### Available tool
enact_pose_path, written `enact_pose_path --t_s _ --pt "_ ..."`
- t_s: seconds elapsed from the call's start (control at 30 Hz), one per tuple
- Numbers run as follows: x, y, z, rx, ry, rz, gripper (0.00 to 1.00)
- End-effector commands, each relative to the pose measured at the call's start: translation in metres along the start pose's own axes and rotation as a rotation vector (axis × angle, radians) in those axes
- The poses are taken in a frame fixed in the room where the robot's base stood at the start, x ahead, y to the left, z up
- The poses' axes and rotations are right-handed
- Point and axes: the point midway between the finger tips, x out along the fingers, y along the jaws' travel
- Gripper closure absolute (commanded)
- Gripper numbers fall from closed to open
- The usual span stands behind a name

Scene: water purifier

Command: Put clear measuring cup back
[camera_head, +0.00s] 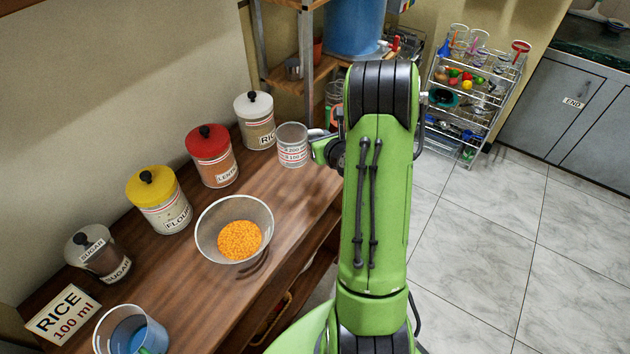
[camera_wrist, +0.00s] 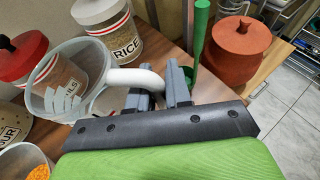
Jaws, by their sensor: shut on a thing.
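The clear measuring cup (camera_head: 292,146) is upright at the far end of the wooden counter, just right of the rice jar (camera_head: 255,120). My gripper (camera_head: 326,146) reaches it from the right, partly hidden by my green arm. In the wrist view, the cup (camera_wrist: 66,90) shows its open rim and looks empty. Its pale handle (camera_wrist: 133,77) runs to my gripper (camera_wrist: 162,88), whose grey fingers are shut on it. I cannot tell whether the cup's base touches the counter.
Lentils (camera_head: 212,155), flour (camera_head: 158,198) and sugar (camera_head: 97,252) jars line the wall. A bowl of orange lentils (camera_head: 234,228) and a blue-tinted cup (camera_head: 130,332) stand nearer. A reddish pot (camera_wrist: 238,52) and green rod (camera_wrist: 198,38) are close right of my fingers.

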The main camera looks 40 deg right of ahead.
Motion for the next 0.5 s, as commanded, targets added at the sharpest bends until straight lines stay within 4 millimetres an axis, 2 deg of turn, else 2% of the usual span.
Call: enact_pose_path --t_s 0.07,0.23,0.37,0.5 --pt "0.003 0.001 -0.009 0.005 0.002 -0.006 1.00" --pt "0.019 0.000 -0.049 0.007 0.005 -0.007 1.00" --pt "0.025 0.000 -0.063 0.005 0.002 -0.007 1.00" --pt "0.035 0.000 -0.086 0.005 0.003 -0.007 1.00"
